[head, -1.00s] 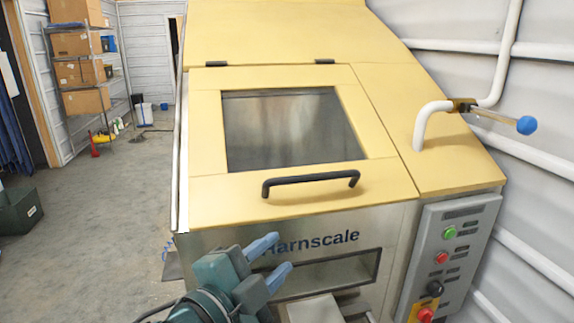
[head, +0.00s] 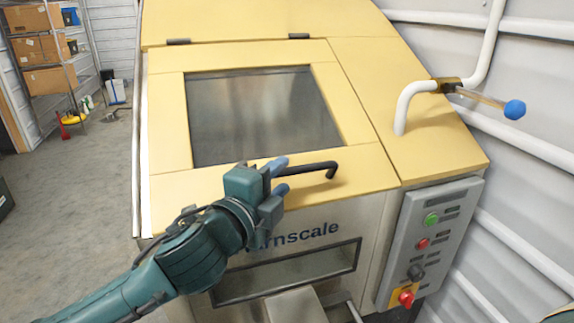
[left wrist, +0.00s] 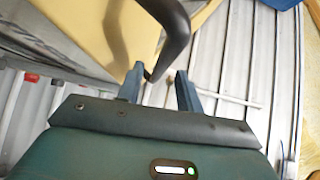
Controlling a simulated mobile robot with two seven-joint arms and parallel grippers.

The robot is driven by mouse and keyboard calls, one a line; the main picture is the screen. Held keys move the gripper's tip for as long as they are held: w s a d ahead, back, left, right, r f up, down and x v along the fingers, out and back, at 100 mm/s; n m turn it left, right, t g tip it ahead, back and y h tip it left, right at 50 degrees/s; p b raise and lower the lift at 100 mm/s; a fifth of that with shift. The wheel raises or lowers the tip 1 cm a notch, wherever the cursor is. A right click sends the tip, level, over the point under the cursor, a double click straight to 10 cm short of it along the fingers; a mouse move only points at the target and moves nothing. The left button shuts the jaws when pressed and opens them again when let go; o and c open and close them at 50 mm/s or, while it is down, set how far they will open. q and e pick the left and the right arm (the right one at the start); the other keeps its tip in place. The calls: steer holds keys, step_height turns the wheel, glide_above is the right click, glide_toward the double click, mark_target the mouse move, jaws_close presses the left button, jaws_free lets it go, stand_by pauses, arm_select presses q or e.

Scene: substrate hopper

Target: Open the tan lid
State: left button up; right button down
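The tan lid (head: 168,130) lies closed on the sloping top of the hopper, with a dark window in its middle. Its black bar handle (head: 318,168) runs along the lower edge; the handle's left part is hidden behind my gripper. My left gripper (head: 281,176) is at the handle's left part, its blue fingers pointing right along it. In the left wrist view the two fingers (left wrist: 160,88) are spread apart, and the black handle (left wrist: 172,30) reaches down to the gap between their tips. I cannot tell whether they touch it. My right gripper is out of view.
A grey control box (head: 432,240) with buttons is at the hopper's right front. A white pipe and a blue-knobbed lever (head: 514,110) stick out at the upper right.

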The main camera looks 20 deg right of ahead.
mark_target(283, 175)
arm_select(q)
steer(key=shift+x, duration=1.8)
steer(key=shift+c, duration=0.3)
jaws_close()
